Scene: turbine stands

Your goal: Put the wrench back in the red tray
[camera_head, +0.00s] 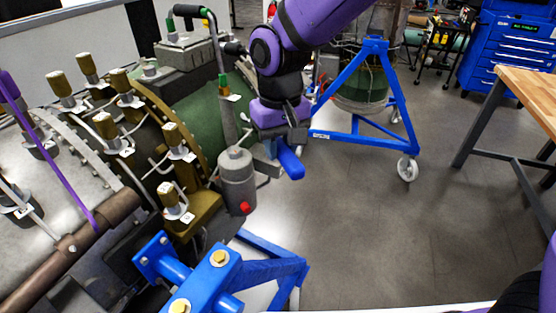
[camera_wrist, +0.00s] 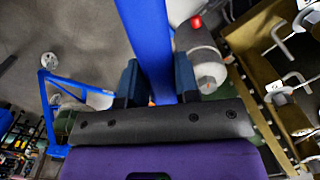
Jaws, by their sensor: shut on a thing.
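My gripper (camera_head: 277,150) is shut on a long blue bar-like tool, which I take to be the wrench (camera_head: 291,164). It is held in the air just right of the turbine's grey cylinder. In the wrist view the wrench (camera_wrist: 147,38) runs from between the two fingers (camera_wrist: 158,84) up past the top edge of the picture, so its far end is cut off there. I cannot make out a red tray in either view.
The turbine (camera_head: 200,110) with brass-coloured fittings fills the left. A grey cylinder with a red knob (camera_head: 238,180) stands close to my gripper. A blue wheeled stand (camera_head: 375,95) is behind, a wooden table (camera_head: 528,90) and blue tool cabinet (camera_head: 510,50) at right. The middle floor is clear.

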